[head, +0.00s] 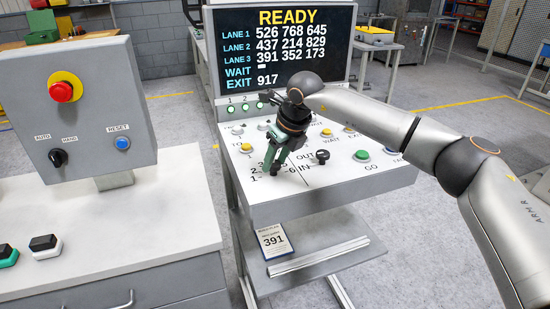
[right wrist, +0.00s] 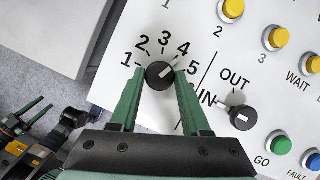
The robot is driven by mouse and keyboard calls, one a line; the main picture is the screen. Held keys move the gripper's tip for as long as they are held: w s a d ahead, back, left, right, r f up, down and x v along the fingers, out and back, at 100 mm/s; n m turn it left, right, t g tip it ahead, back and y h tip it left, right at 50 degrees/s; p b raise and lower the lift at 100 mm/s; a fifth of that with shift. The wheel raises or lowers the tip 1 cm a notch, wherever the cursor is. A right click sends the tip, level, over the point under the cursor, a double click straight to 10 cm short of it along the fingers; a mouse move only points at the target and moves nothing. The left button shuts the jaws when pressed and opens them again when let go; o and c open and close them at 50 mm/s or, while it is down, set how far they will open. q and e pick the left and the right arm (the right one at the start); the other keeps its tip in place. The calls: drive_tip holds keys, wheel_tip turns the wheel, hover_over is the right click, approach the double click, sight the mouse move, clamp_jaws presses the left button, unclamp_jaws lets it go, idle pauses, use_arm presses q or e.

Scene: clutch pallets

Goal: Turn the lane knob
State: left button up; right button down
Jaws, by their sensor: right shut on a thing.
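In the head view my right gripper (head: 275,172) comes down onto the panel and hides the knob and some numbers. My left gripper (right wrist: 42,108) shows at the left edge of the right wrist view, off the panel, empty, fingers apart.
The IN/OUT knob (right wrist: 242,117) stands close right of the lane knob. Yellow buttons (right wrist: 276,38), a green GO button (right wrist: 281,144) and a blue button surround it. The screen (head: 285,55) reads READY.

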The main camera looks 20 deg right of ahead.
drive_tip(key=n+p, duration=0.1)
drive_tip(key=n, duration=0.1)
drive_tip(key=n+y+p, duration=0.1)
drive_tip(key=n, duration=0.1)
drive_tip(key=shift+w+d+r+n+g+y, duration=0.1)
drive_tip(key=shift+w+r+n+g+y, duration=0.1)
drive_tip(key=shift+n+g+y, duration=0.15)
drive_tip(key=shift+d+f+n+g+y+p, duration=0.15)
drive_tip(key=shift+n+g+p, duration=0.2)
drive_tip(key=shift+n, duration=0.45)
drive_tip(key=shift+a+r+n+g+y+p, duration=0.1)
drive_tip(key=shift+n+g+p, duration=0.2)
drive_tip(key=shift+n, duration=0.45)
drive_tip(key=shift+f+n, duration=0.1)
drive_tip(key=shift+n, duration=0.2)
drive_tip(key=shift+c, duration=1.9)
unclamp_jaws()
drive_tip(key=v, duration=1.2)
drive_tip(key=shift+d+r+b, duration=0.15)
drive_tip(key=shift+r+b, duration=0.1)
drive_tip(key=shift+b, duration=0.15)
drive_tip(key=shift+f, duration=0.1)
